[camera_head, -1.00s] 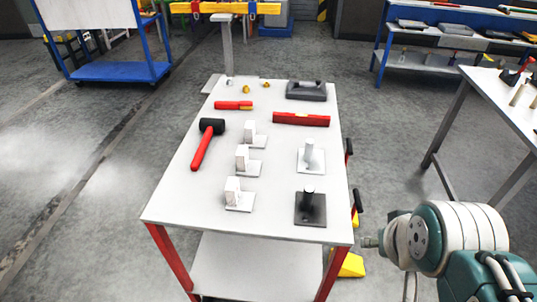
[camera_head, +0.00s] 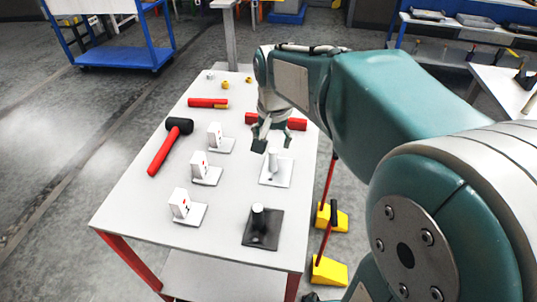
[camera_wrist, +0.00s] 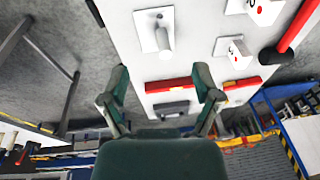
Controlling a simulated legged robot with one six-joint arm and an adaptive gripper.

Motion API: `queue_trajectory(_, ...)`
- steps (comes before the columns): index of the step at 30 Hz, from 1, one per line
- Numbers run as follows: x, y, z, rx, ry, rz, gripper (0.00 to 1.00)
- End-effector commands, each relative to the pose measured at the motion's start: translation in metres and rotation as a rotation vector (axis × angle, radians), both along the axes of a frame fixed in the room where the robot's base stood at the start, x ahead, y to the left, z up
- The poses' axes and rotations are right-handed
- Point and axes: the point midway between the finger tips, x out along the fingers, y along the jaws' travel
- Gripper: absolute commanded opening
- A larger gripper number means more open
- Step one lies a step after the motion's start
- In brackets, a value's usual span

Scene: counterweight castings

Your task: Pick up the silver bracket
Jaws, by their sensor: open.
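The silver bracket (camera_head: 277,176) is a light square plate with an upright round post, on the right side of the white table. It also shows in the wrist view (camera_wrist: 146,40), near the top and just left of centre. My gripper (camera_head: 272,143) is open and empty above the table, just behind the bracket in the head view. Its two spread fingers also show in the wrist view (camera_wrist: 161,75), with the bracket beyond and above them in the picture.
A dark plate with a post (camera_head: 263,239) stands nearer the front. Three white upright blocks on plates (camera_head: 207,170) line the middle. A red-handled mallet (camera_head: 164,150) lies left. A red bar (camera_head: 297,124) lies behind my gripper, partly hidden. Yellow wedges (camera_head: 329,270) are on the floor right.

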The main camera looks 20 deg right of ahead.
Motion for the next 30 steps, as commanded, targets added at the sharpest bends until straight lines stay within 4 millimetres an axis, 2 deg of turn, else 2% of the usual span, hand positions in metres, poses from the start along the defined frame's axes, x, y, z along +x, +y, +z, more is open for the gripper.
queue_trajectory(1,0.012,-0.005,-0.007,0.008,0.023,-0.040,0.81)
queue_trajectory(6,0.049,-0.022,-0.031,0.034,0.087,-0.185,0.81)
queue_trajectory(13,0.088,-0.050,-0.069,0.062,0.163,-0.358,0.81)
queue_trajectory(20,0.100,-0.059,-0.087,0.069,0.192,-0.425,0.81)
queue_trajectory(30,0.100,-0.058,-0.135,0.068,0.191,-0.424,0.81)
